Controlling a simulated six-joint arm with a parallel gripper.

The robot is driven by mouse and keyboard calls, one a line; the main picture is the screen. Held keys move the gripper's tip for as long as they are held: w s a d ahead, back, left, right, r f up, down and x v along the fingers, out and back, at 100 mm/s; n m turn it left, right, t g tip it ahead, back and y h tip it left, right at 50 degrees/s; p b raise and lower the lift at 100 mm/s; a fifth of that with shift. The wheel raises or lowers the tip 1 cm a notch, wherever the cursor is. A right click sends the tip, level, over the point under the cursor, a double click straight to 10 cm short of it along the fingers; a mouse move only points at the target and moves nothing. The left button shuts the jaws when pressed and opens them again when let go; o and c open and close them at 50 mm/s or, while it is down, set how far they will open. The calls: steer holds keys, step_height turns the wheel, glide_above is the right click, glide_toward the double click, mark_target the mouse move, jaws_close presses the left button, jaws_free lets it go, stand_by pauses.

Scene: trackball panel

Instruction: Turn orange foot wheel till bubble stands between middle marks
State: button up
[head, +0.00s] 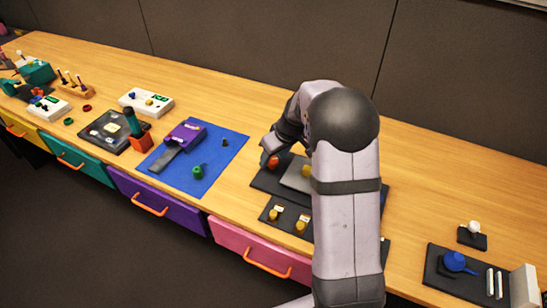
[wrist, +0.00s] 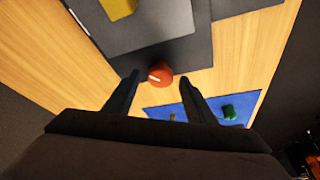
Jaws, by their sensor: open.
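The orange foot wheel (wrist: 160,74) has a pale mark on its face and sits at the edge of a dark base (wrist: 196,50) in the wrist view. It also shows in the head view (head: 272,162), partly covered by my gripper (head: 266,155). In the wrist view my gripper (wrist: 159,80) is open, with one finger on each side of the wheel near the fingertips. I cannot tell whether either finger touches it. A grey plate (head: 297,174) with a yellow part (head: 306,170) lies on the dark base. I cannot make out the bubble or its marks.
Left of the base is a blue mat (head: 226,150) with a purple device (head: 186,133) and a green piece (head: 197,172). A small dark panel with yellow knobs (head: 300,226) is in front. My arm hides the area behind it. Bare wood lies between mat and base.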

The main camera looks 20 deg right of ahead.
steer(key=b+v, duration=0.1)
steer(key=v, duration=0.5)
steer(key=shift+s+r, duration=0.2)
steer(key=shift+r, duration=0.15)
steer(key=s+a+m+g+p, duration=0.1)
steer(key=s+a+g+p, duration=0.1)
steer(key=s, duration=1.1)
steer(key=s+a+m+g+h+p, duration=0.1)
steer(key=s+a+p, duration=0.3)
steer(key=s, duration=1)
steer(key=shift+a+f+m+g, duration=0.25)
steer(key=shift+a+m+g, duration=0.5)
steer(key=shift+a, duration=0.3)
steer(key=shift+s, duration=0.1)
